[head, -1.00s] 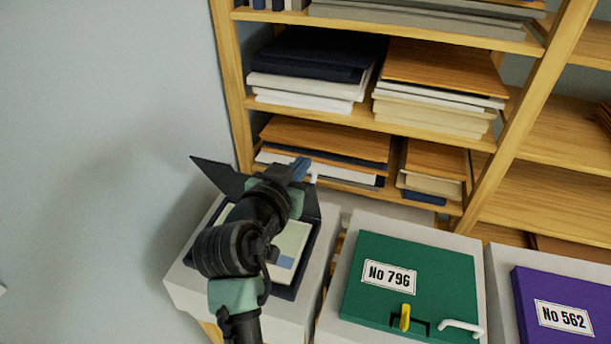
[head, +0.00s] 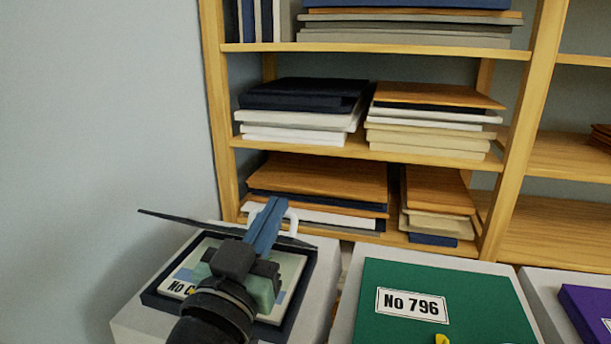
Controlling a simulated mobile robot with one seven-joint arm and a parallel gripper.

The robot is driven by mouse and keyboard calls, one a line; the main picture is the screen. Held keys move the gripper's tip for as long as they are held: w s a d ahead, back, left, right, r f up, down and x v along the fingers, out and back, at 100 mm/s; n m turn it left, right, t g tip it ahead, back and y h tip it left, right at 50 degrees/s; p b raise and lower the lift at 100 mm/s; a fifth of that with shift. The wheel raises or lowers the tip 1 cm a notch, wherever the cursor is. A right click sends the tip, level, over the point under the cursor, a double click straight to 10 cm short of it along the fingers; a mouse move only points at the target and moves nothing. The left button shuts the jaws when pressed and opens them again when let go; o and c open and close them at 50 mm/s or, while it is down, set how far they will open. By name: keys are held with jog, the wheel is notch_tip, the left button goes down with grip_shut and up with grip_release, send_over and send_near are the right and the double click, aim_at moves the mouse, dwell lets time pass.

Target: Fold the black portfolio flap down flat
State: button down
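The black portfolio (head: 152,298) lies open on a pale grey block at the lower left, with pale sheets and a partly covered label reading "No" inside. Its black flap (head: 185,220) shows as a thin, almost edge-on slab above the tray, tilted and not flat on it. A white handle (head: 291,217) shows by the flap's right part. My gripper (head: 268,222) has blue fingers at the flap, just left of the handle. The fingers overlap in this view, so I cannot tell whether they are open or hold anything. My wrist hides part of the tray.
A green portfolio (head: 440,300) numbered 796 lies on a block to the right, and a purple one (head: 592,310) lies beyond it. A wooden shelf (head: 330,148) with stacked folders stands close behind. A bare grey wall (head: 90,120) is on the left.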

notch_tip(320, 180, down, 3)
jog(key=s+t+b, duration=0.1)
jog(key=s+b, duration=0.1)
jog(key=b, duration=0.4)
jog(key=t+h+b, duration=0.2)
jog(key=t+b, duration=0.1)
jog(key=b, duration=1)
send_over(263, 330)
jog(key=w, duration=0.2)
jog(key=f, duration=0.4)
jog(key=shift+s+d+f, duration=0.2)
jog(key=shift+f, duration=0.05)
jog(key=b, duration=0.2)
jog(key=shift+s+a+f+b, duration=0.1)
jog(key=shift+s+f+b, duration=0.2)
jog(key=shift+f+b, duration=0.1)
jog(key=shift+s+a+f+b, duration=0.1)
jog(key=shift+s+f+b, duration=0.2)
jog(key=shift+f+b, duration=0.55)
jog(key=shift+s+f+b, duration=0.2)
jog(key=shift+f+b, duration=0.65)
jog(key=shift+b, duration=0.35)
jog(key=shift+f+t, duration=0.1)
jog(key=shift+t, duration=0.2)
